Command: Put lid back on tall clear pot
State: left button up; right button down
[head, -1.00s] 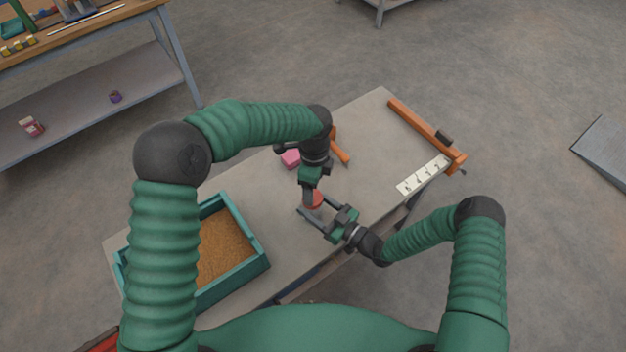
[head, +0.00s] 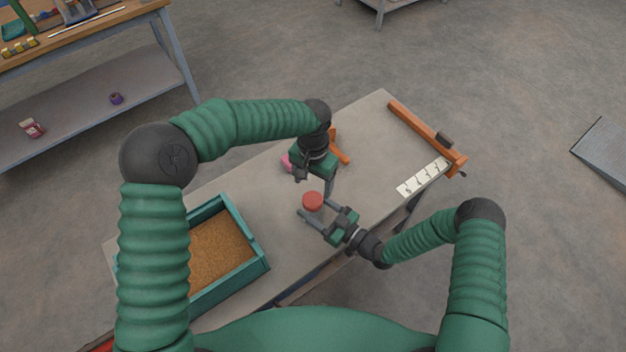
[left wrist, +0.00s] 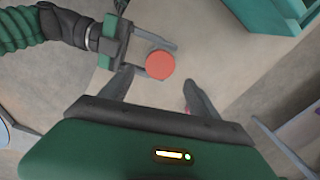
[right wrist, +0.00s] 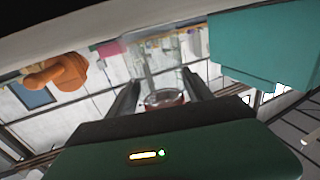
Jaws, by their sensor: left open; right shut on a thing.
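The red lid (head: 313,201) sits on top of the clear pot (head: 314,214), which stands on the table. The lid looks level; I cannot tell how tightly it is seated. My right gripper (head: 312,208) is shut on the pot, one finger on each side below the lid. In the right wrist view, the see-through pot (right wrist: 150,65) shows between the fingers with the red lid (right wrist: 165,98) near the palm. My left gripper (head: 316,182) is open and empty, above and apart from the lid. The lid (left wrist: 160,65) shows beyond its fingers in the left wrist view.
A teal tray (head: 255,246) of brown grain stands to the left. A pink block (head: 286,161) and an orange tool (head: 340,151) lie behind my left gripper. An orange bar (head: 425,130) and a white marked strip (head: 422,177) lie at the right. The table between is clear.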

aim_at(313, 199)
pick_arm(q)
notch_tip(313, 199, down, 8)
jog(key=shift+r, duration=0.25)
jog(key=shift+c, duration=0.4)
jog(key=c, duration=1.4)
jog(key=o, duration=1.6)
jog(key=shift+o, duration=0.2)
jog(key=shift+r, duration=0.15)
notch_tip(313, 199, up, 12)
jog(key=shift+f, duration=0.2)
pick_arm(e)
jog(key=shift+c, duration=1.6)
grip_release()
